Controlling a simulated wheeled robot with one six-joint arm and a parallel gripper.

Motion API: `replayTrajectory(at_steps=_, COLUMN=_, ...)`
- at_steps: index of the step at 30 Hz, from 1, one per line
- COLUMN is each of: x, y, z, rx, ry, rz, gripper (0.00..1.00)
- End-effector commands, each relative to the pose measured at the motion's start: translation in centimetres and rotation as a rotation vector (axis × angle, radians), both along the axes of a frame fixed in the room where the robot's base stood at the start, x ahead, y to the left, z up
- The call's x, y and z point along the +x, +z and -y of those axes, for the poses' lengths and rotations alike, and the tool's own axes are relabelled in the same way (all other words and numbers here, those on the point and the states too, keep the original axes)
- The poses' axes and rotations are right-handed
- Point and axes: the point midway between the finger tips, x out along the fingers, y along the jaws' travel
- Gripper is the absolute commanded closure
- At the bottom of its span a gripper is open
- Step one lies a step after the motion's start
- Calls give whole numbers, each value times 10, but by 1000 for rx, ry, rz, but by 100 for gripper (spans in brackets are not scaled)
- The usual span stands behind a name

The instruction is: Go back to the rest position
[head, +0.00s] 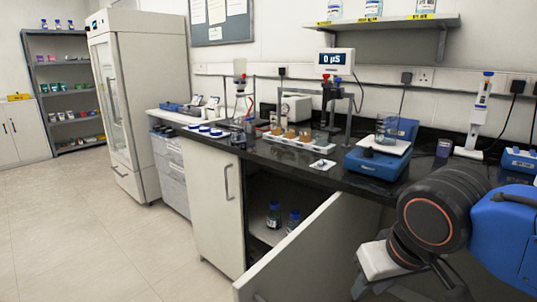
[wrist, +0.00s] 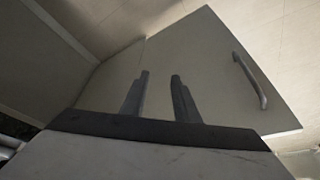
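My gripper (wrist: 159,78) shows in the wrist view with its two dark fingers apart and nothing between them. Beyond the fingers is a pale cabinet door (wrist: 210,62) with a grey bar handle (wrist: 250,82) at its right. In the head view my arm is folded low at the right front, in front of the bench; the fingertips are hard to make out there. An open cabinet door (head: 312,255) stands out from the bench to the left of my arm.
The black bench top (head: 345,178) carries a blue balance (head: 376,163) with a beaker (head: 387,128), a pipette on a stand (head: 480,110) and a sample rack (head: 297,142). Bottles (head: 273,215) stand inside the open cabinet. The floor (head: 80,235) at left is clear.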

Motion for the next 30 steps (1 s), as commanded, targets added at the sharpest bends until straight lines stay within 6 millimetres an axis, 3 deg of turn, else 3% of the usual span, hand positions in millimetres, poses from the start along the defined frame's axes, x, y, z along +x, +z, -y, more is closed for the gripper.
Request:
replayTrajectory(at_steps=18, x=-6, y=-58, z=82, rx=1, ry=-160, rz=34, gripper=72)
replayTrajectory(at_steps=30, x=-10, y=-69, z=96, rx=-3, ry=-187, rz=45, gripper=72)
